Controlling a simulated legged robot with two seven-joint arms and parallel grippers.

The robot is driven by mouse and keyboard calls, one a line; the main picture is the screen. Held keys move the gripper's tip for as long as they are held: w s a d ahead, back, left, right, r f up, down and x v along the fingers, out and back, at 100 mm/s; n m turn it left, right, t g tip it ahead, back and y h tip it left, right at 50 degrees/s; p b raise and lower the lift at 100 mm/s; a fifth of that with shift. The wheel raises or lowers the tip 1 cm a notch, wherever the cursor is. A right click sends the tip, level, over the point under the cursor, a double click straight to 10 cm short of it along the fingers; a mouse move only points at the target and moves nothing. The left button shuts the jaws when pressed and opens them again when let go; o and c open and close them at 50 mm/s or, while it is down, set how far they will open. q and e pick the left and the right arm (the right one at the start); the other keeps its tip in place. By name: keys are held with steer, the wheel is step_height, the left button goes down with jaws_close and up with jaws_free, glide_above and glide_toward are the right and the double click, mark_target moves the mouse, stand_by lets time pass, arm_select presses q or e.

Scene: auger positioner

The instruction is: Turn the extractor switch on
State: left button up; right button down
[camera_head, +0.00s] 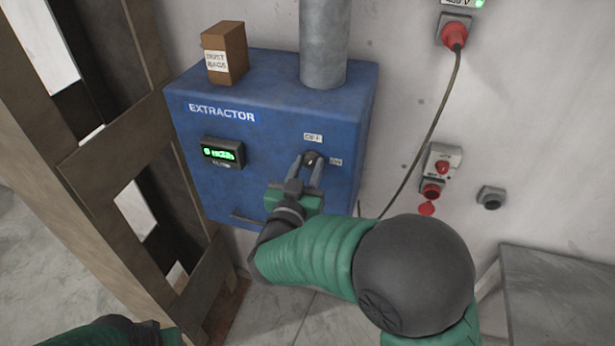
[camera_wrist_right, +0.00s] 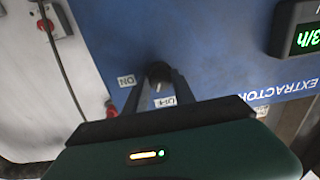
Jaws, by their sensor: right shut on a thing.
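The blue extractor box (camera_head: 270,110) is on the wall, with "EXTRACTOR" lettered on its front. Its dark round switch knob (camera_head: 310,159) is on the right of the front, with an OFF label (camera_head: 313,137) above it and an ON label (camera_head: 336,161) to its right. My right gripper (camera_head: 312,164) is shut on the knob, a finger on either side. In the right wrist view the knob (camera_wrist_right: 158,72) sits between the fingertips, and a pale mark on it points toward the OFF label (camera_wrist_right: 165,101).
A lit green display (camera_head: 222,153) is left of the knob. A cardboard box (camera_head: 224,53) and a grey pipe (camera_head: 324,45) are on top. A wooden frame (camera_head: 110,150) stands at left. A cable hangs from a red plug (camera_head: 454,34) at right.

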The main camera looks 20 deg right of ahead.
steer(key=m+b, duration=1.1)
steer(key=b, duration=0.2)
steer(key=shift+f+h, duration=0.1)
steer(key=shift+h, duration=0.3)
steer(key=shift+m+b, duration=0.8)
steer(key=shift+b, duration=0.1)
steer(key=shift+r+m+b, duration=0.2)
steer(key=shift+m+b, duration=0.15)
steer(key=shift+m, duration=0.05)
steer(key=shift+r, duration=0.1)
steer(key=c, duration=1.2)
jaws_free()
steer(key=shift+w, duration=0.1)
steer(key=shift+o, duration=0.7)
steer(key=shift+w+d+f, duration=0.1)
steer(key=shift+w+f, duration=0.15)
steer(key=shift+f, duration=0.1)
steer(key=shift+s, duration=0.1)
